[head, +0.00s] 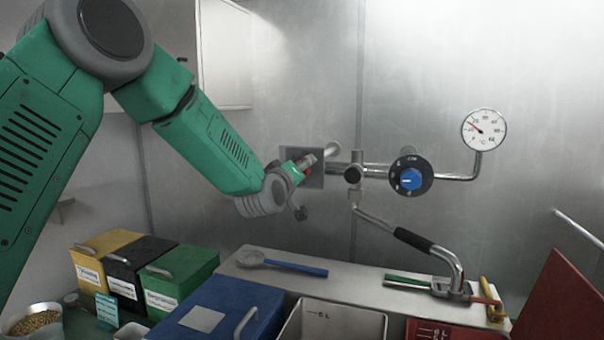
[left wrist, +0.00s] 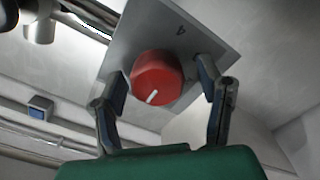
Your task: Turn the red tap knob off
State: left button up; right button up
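The red tap knob (left wrist: 157,78) with a white pointer line sits on a grey square plate (left wrist: 190,30) in the left wrist view. In the head view the plate (head: 317,180) is on the metal wall, and only a bit of the red knob (head: 306,162) shows past my gripper. My left gripper (left wrist: 164,88) has its two fingers apart, one on each side of the knob. The fingers look open, with a gap to the knob; I cannot tell whether either touches it. My right gripper is in neither view.
Pipes run right from the plate to a blue knob (head: 411,179) and a dial gauge (head: 484,129). Below is a ledge with a blue-handled spoon (head: 283,264), and a tap with a black grip (head: 413,239). Yellow, black, green and blue boxes (head: 215,305) stand lower left.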

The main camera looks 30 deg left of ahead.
pick_arm(q)
jog(key=shift+f, duration=0.15)
jog(key=v, duration=1.2)
jog(key=shift+a, duration=0.2)
jog(key=shift+f, duration=0.1)
